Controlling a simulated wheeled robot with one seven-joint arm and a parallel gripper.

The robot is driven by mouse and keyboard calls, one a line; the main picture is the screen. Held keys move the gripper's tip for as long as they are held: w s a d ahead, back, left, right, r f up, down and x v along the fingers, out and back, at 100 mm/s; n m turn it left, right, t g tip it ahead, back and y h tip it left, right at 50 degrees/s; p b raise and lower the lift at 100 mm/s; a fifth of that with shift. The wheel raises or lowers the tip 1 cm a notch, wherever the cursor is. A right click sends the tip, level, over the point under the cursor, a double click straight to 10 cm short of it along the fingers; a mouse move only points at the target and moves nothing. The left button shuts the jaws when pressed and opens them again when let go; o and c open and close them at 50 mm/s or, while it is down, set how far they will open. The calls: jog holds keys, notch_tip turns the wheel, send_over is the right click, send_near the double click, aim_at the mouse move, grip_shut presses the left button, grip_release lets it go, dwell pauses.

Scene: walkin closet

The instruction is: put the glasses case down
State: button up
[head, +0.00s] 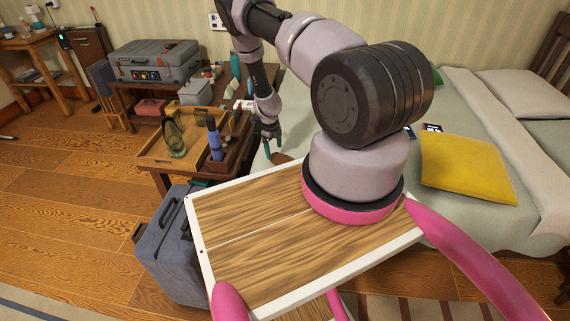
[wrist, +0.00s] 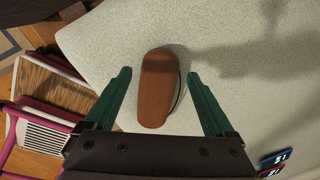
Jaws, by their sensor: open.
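The brown glasses case (wrist: 160,88) lies on the pale bed cover (wrist: 235,95) in the wrist view. My gripper (wrist: 158,76) is open, with one green finger on each side of the case and a visible gap to both. In the head view, my gripper (head: 268,146) is over the near-left edge of the bed.
A low table (head: 160,180) with a wooden tray (head: 152,150), bottles and a grey toolbox (head: 155,62) stands left of the bed. A yellow cushion (head: 468,168) lies on the bed. Dark blue cards (wrist: 273,162) lie at the lower right. The cover around the case is clear.

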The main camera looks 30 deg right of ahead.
aim_at(275, 155)
jog(key=f, duration=0.4)
jog(key=shift+w+d+f, duration=0.1)
jog(key=shift+d+f, duration=0.2)
jog(key=shift+c, duration=0.3)
jog(key=shift+r, duration=0.1)
jog(key=c, duration=1.3)
